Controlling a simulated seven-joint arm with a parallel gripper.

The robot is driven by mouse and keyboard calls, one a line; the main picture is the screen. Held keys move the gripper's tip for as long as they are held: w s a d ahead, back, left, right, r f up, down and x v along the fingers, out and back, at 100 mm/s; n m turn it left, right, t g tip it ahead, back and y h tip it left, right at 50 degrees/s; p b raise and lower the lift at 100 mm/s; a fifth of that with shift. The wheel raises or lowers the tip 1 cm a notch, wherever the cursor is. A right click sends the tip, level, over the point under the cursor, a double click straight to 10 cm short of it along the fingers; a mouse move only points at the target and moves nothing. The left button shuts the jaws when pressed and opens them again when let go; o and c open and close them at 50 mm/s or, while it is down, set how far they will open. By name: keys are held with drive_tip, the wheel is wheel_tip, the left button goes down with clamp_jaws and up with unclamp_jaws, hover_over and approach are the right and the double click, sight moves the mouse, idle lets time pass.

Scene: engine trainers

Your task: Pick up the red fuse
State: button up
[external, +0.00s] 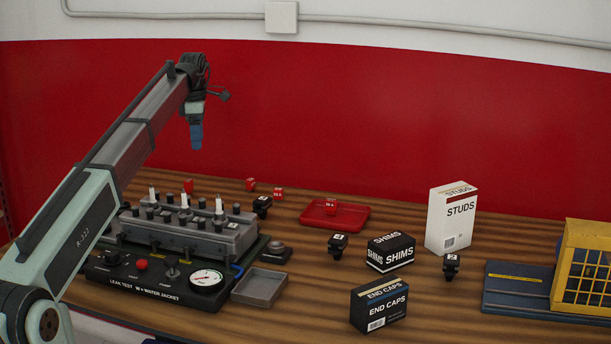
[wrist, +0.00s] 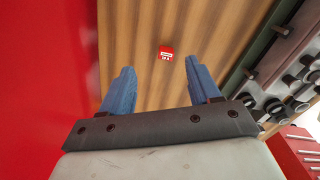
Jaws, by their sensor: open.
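Several small red fuses with white labels show in the external view. One fuse (external: 250,184) and another fuse (external: 277,193) lie on the wooden table near the red wall. A third fuse (external: 331,205) is in the red tray (external: 350,215). A red piece (external: 188,185) shows partly behind the engine block. My gripper (external: 196,137) hangs high above the table, left of the fuses, with blue fingers pointing down. In the wrist view my gripper (wrist: 160,68) is open and empty. One red fuse (wrist: 166,52) lies below, between and just beyond the fingertips; which one, I cannot tell.
The engine block (external: 190,225) with upright plugs stands at the left, behind the gauge panel (external: 150,280). A grey tray (external: 259,287), black clamp-like parts, the SHIMS box (external: 390,252), END CAPS box (external: 378,303) and STUDS box (external: 451,220) stand to the right.

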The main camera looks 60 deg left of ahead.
sight(187, 181)
drive_tip(key=s+f+m, duration=0.1)
drive_tip(key=f, duration=0.3)
drive_tip(key=s+f+m, duration=0.1)
drive_tip(key=f+m, duration=0.1)
drive_tip(key=f, duration=0.3)
drive_tip(key=f+m, duration=0.1)
drive_tip(key=f, duration=0.4)
drive_tip(key=shift+s+a+m, duration=0.15)
drive_tip(key=shift+s+m, duration=0.15)
drive_tip(key=shift+s, duration=0.1)
drive_tip(key=shift+r, duration=0.1)
drive_tip(key=c, duration=1)
drive_tip(key=shift+r, duration=0.1)
